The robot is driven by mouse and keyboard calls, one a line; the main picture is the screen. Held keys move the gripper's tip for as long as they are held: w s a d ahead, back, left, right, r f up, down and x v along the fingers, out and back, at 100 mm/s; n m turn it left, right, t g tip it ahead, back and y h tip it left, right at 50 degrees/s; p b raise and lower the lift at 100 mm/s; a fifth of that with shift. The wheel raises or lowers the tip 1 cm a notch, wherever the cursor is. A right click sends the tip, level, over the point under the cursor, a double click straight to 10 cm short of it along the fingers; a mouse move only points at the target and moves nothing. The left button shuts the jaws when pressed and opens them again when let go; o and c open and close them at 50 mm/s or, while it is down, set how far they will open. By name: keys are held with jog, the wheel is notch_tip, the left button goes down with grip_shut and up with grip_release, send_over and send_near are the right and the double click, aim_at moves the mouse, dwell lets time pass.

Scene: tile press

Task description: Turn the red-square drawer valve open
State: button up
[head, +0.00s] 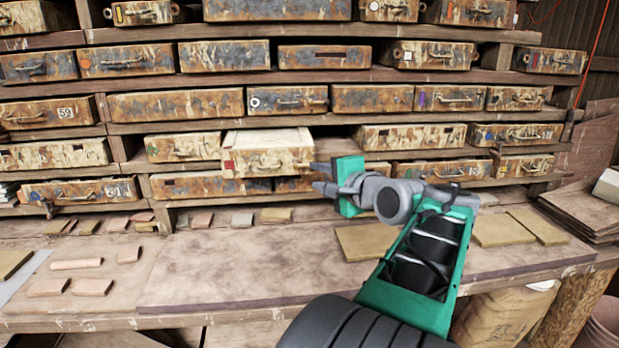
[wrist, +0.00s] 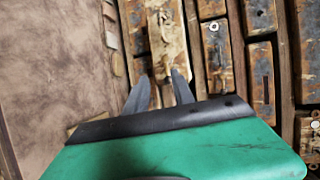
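The drawer with the red square (head: 267,153) stands out from the middle of the rack, showing its pale top. The red square (head: 229,166) is at the left end of its rusty front, and a handle-like fitting shows on that front. My gripper (head: 314,176) is just right of and in front of the drawer's right end, with its two dark fingers apart. In the wrist view the open gripper (wrist: 160,76) points at the end of a pale, rusty drawer (wrist: 166,35). A small fitting shows near the fingertips. I cannot tell whether they touch it.
Several rusty drawers, such as one with a white mark (head: 287,100), fill the wooden shelves. The workbench (head: 230,265) below holds clay tiles (head: 365,242) and small pink blocks (head: 76,264). The bench's middle front is clear.

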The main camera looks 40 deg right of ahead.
aim_at(305, 166)
jog(key=w+d, duration=0.2)
jog(key=w, duration=0.4)
jog(key=shift+w+d+f+m+p, duration=0.2)
jog(key=shift+w+d+m+p, duration=0.1)
jog(key=shift+d+m+p, duration=0.1)
jog(key=shift+a, duration=0.1)
grip_shut()
